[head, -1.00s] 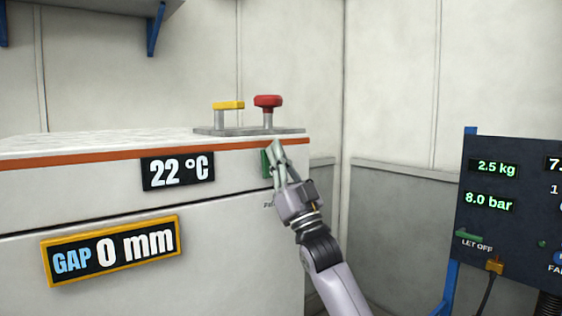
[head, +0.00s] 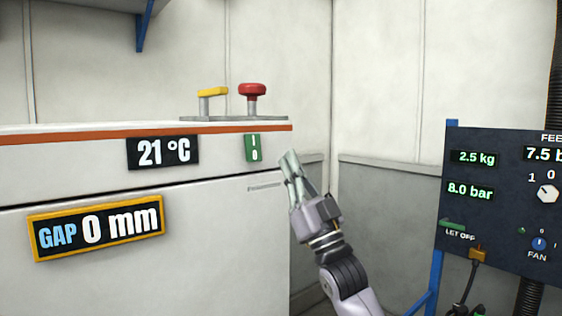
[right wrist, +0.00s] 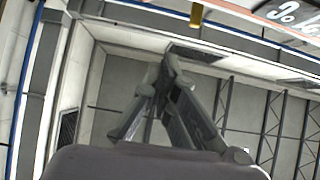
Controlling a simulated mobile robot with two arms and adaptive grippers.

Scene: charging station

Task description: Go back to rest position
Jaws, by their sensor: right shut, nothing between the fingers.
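My right gripper (head: 290,157) is shut and empty in the head view, just right of the white cabinet's front corner. It is apart from the green I/0 switch (head: 253,148) on the cabinet (head: 215,235). In the right wrist view the right gripper (right wrist: 168,62) shows with its fingertips together and nothing between them. My left gripper is not in view.
A yellow handle (head: 212,92) and a red knob (head: 252,90) stand on the cabinet top. The cabinet carries a 21 °C display (head: 163,152) and a GAP 0 mm display (head: 98,228). A dark control panel (head: 500,215) stands at right.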

